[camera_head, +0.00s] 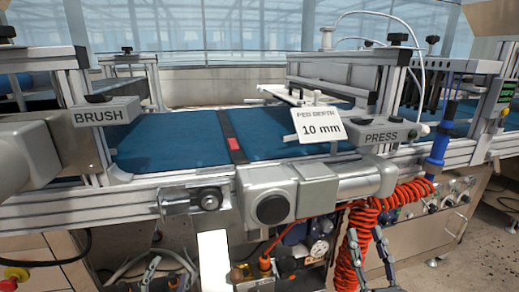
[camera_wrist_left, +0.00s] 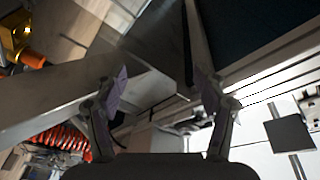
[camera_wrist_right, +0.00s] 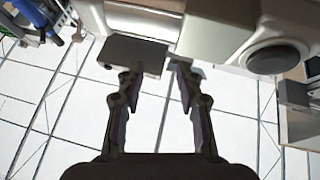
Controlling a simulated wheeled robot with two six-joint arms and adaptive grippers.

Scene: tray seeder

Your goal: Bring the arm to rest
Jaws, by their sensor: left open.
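My left gripper (camera_head: 168,262) hangs low in front of the conveyor frame, at the lower left of the head view. In the left wrist view its two fingers (camera_wrist_left: 162,78) are spread apart with nothing between them, below metal frame parts. My right gripper (camera_head: 368,240) is at the lower right of the head view, beside the red coiled hose. In the right wrist view its fingers (camera_wrist_right: 155,75) stand apart. A grey plate (camera_wrist_right: 135,54) shows beyond its fingertips, and I see nothing held.
The blue conveyor belt (camera_head: 180,139) runs across, between the BRUSH station (camera_head: 105,112) and the PRESS station (camera_head: 382,134). A sign (camera_head: 318,126) reads 10 mm. A red coiled hose (camera_head: 395,205) and a motor (camera_head: 275,195) stick out at the front.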

